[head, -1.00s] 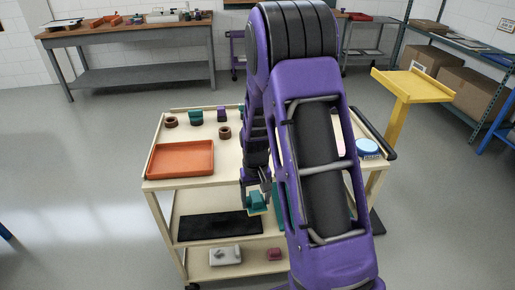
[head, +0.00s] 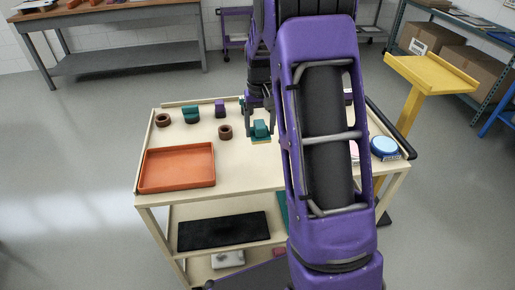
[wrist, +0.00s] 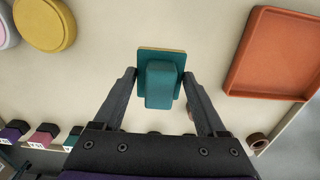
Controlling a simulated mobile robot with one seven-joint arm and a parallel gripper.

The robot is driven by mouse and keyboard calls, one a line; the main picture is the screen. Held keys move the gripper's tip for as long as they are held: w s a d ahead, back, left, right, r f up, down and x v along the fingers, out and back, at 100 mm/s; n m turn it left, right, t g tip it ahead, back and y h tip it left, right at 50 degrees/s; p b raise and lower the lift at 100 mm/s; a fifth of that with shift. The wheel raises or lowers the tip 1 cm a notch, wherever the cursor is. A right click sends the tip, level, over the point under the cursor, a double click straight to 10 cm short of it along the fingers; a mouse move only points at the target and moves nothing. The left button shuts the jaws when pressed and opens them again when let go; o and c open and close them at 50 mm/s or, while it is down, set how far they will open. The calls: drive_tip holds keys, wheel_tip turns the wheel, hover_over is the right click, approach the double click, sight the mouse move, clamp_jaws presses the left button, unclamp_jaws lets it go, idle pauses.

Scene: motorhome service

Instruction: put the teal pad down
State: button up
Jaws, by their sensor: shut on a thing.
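The teal pad (head: 261,129) has a block-shaped grip on a flat teal plate with a yellowish layer at its edge. In the wrist view the pad (wrist: 160,82) sits between the two fingers of my gripper (wrist: 160,76), which is shut on its grip. In the head view my gripper (head: 259,118) is over the cream cart top (head: 240,165), right of the brown rings. Whether the pad touches the top or hangs just above it I cannot tell. My arm hides part of the cart's right side.
An orange tray (head: 178,166) lies front left on the cart top. Brown rings (head: 225,132), a teal block (head: 191,115) and a purple block (head: 220,108) stand behind it. A blue-topped round thing (head: 384,146) is at the right. Bare top lies around the pad.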

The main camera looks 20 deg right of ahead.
sight(260, 124)
wheel_tip(260, 124, down, 8)
drive_tip(key=shift+s, duration=0.1)
idle(0.4)
drive_tip(key=shift+f, duration=0.1)
drive_tip(key=o, duration=1.1)
wheel_tip(260, 124, up, 12)
drive_tip(key=shift+r, duration=0.15)
